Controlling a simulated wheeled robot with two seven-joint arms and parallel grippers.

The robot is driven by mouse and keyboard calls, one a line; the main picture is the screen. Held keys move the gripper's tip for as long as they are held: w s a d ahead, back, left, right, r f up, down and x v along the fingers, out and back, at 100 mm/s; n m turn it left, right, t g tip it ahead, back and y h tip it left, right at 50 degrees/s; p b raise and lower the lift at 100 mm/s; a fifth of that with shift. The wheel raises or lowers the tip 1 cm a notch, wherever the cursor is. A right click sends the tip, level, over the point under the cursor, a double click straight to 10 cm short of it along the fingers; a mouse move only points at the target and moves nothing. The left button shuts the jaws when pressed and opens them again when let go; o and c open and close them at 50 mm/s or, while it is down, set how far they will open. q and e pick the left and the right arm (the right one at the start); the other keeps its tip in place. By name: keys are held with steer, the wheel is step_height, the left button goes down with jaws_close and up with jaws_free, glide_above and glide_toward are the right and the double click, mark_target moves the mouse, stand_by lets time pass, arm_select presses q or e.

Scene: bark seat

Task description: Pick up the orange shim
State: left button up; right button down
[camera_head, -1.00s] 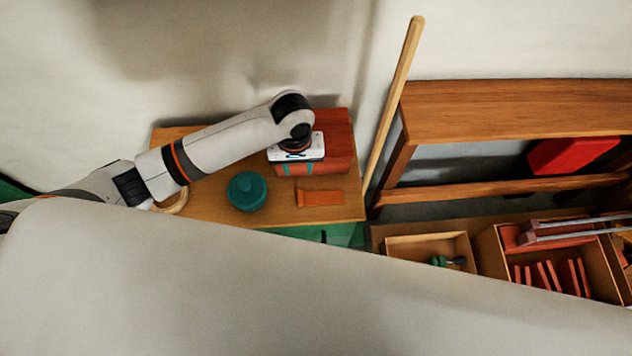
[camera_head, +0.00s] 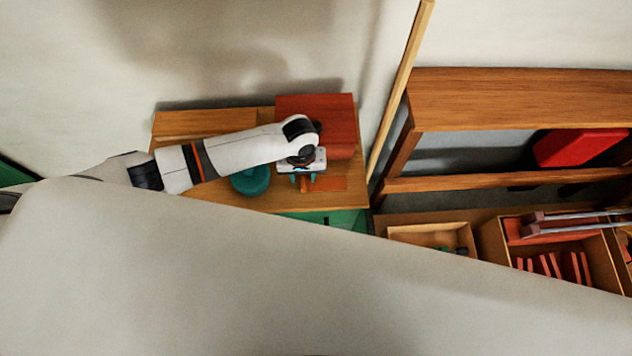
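The orange shim (camera_head: 328,185) lies flat on the small wooden table (camera_head: 215,123), near its right front corner. My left gripper (camera_head: 304,182) points down over the shim's left end, which it partly covers. Its two teal fingertips show apart, with a bit of orange between them. I cannot tell whether the fingers touch the shim. My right gripper is not in view.
A red-brown box (camera_head: 332,112) stands behind the gripper. A teal round pot (camera_head: 250,179) is close on the left, partly under my arm. A wooden pole (camera_head: 398,92) and a bench (camera_head: 520,104) stand to the right. Open boxes (camera_head: 428,233) sit lower right.

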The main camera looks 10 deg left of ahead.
arm_select(q)
jaws_close()
steer(key=shift+r, duration=0.15)
